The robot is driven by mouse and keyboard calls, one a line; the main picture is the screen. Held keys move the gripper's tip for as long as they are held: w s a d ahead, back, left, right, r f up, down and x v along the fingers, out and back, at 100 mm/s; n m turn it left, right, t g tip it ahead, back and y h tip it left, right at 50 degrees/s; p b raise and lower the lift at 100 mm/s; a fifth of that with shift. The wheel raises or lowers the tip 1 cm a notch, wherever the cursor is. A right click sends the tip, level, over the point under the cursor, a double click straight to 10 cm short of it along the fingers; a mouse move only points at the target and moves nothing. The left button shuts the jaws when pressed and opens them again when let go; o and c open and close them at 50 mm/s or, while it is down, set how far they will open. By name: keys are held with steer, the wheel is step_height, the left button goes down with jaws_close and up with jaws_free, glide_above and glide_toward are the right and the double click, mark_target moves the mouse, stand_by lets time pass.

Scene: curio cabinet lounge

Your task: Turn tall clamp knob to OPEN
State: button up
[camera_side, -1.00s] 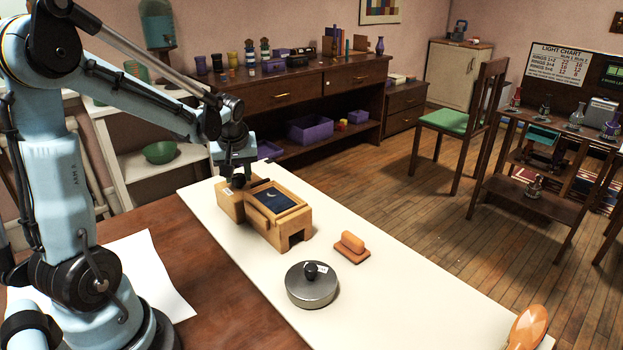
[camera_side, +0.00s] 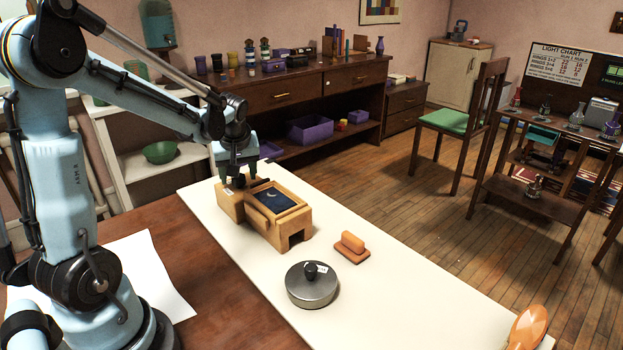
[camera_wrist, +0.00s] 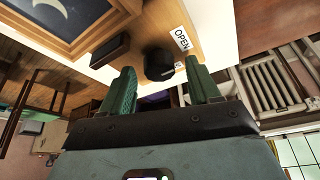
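The wooden box (camera_side: 292,226) has a dark blue moon panel (camera_side: 272,200) on top. A dark knob (camera_side: 238,181) stands on its raised left end, partly hidden by my gripper. In the wrist view the round black knob (camera_wrist: 159,64) sits beside a white label reading OPEN (camera_wrist: 182,38); a second label beside it is mostly hidden. My gripper (camera_side: 237,172) is over that end of the box. In the wrist view its green fingers (camera_wrist: 161,78) are apart, either side of the knob, with gaps showing. Any contact cannot be told.
A dark raised block (camera_wrist: 110,50) lies beside the knob. An orange paddle-like object (camera_side: 527,327) lies at the front right. The board between them is clear.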

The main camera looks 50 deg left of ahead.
steer(key=shift+r, duration=0.1)
steer(key=v, duration=1.2)
steer(key=shift+d, duration=0.1)
